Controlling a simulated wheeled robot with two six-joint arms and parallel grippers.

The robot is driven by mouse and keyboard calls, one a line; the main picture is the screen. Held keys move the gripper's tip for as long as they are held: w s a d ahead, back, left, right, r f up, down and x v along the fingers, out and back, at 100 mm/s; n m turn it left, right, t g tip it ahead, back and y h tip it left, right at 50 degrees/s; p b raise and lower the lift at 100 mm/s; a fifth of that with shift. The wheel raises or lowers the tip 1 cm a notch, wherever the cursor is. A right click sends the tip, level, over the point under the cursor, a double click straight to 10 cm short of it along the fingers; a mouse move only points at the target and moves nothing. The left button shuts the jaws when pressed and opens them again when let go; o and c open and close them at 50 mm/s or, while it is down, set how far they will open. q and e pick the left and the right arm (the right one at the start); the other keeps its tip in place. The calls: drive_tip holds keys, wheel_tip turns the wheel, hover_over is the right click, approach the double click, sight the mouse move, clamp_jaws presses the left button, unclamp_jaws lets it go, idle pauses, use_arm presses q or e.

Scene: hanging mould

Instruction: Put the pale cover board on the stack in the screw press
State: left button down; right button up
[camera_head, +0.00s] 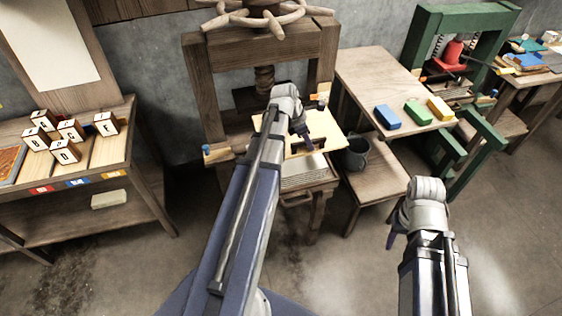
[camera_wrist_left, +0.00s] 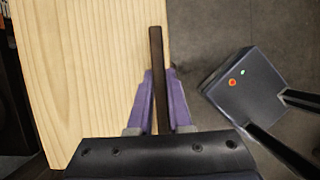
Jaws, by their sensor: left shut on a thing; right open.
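The pale cover board (camera_head: 325,125) is at the front of the wooden screw press (camera_head: 198,90), between its posts and above its bed. My left gripper (camera_head: 304,138) is shut on the dark bar on the board; in the left wrist view the bar (camera_wrist_left: 156,70) stands between the purple fingers (camera_wrist_left: 158,95), with the pale board (camera_wrist_left: 85,70) beside and behind it. A greyish layered surface (camera_head: 305,175) shows below the board; my arm and the board hide most of what lies in the press. My right gripper (camera_head: 392,236) is open and low at the right, its fingers mostly hidden.
A wooden table (camera_head: 375,70) with blue (camera_head: 387,117), green (camera_head: 418,112) and yellow (camera_head: 440,108) blocks stands right of the press. A grey bucket (camera_head: 357,153) is below it. A green press (camera_head: 412,45) stands behind. A bench (camera_head: 125,120) with lettered blocks is at left.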

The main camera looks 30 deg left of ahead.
use_arm(q)
drive_tip(key=a+f+b, duration=0.1)
drive_tip(key=a+f, duration=0.1)
drive_tip(key=a+f+b, duration=0.2)
drive_tip(key=f, duration=0.1)
drive_tip(key=shift+s+a+f+b, duration=0.1)
drive_tip(key=shift+s+f+b, duration=0.05)
drive_tip(key=shift+b, duration=0.15)
drive_tip(key=shift+s+a+f, duration=0.1)
drive_tip(key=shift+a+f, duration=0.1)
drive_tip(key=shift+a, duration=0.15)
use_arm(e)
wheel_tip(320, 180, down, 6)
drive_tip(key=shift+w+r, duration=0.1)
drive_tip(key=shift+r, duration=0.1)
use_arm(q)
wheel_tip(320, 180, down, 10)
drive_tip(key=b, duration=1)
use_arm(e)
wheel_tip(320, 180, down, 10)
use_arm(q)
drive_tip(key=c, duration=1.3)
unclamp_jaws()
drive_tip(key=shift+f+b, duration=0.1)
drive_tip(key=shift+b, duration=0.2)
drive_tip(key=o, duration=0.5)
drive_tip(key=shift+c, duration=0.2)
use_arm(e)
drive_tip(key=shift+f, duration=0.1)
